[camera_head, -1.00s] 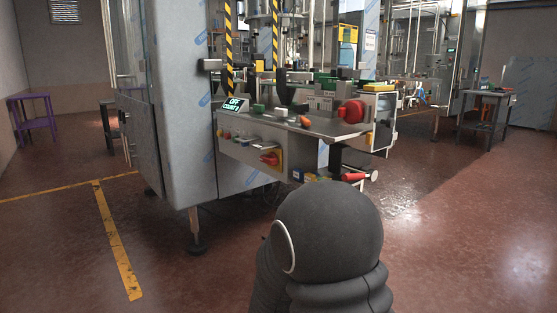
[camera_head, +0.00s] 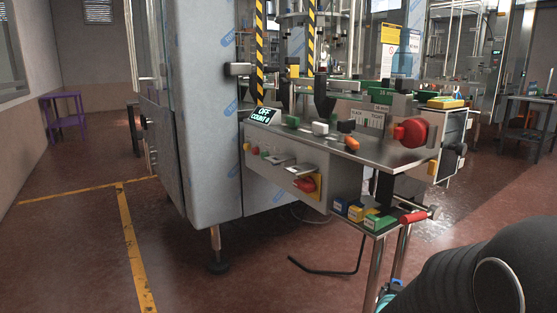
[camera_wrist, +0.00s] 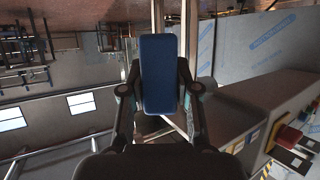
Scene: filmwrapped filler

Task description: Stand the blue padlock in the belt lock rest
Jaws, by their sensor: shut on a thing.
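The blue padlock (camera_wrist: 159,75) shows in the wrist view as a blue, rounded block. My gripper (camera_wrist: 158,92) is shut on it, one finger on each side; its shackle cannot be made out. In the head view my dark arm fills the lower right corner, and neither the gripper jaws nor the padlock can be made out there. A small stand at the machine's front corner bears a row of labelled blocks: yellow (camera_head: 340,206), blue (camera_head: 355,212) and green (camera_head: 379,222). I cannot read their labels or tell which is the belt lock rest.
The machine's steel counter (camera_head: 375,150) stands above the stand, with a red knob (camera_head: 410,132) and small coloured pieces on it. A red-handled part (camera_head: 413,217) sticks out right of the blocks. A bent black bar (camera_head: 325,270) is low beneath. Floor at the left is open.

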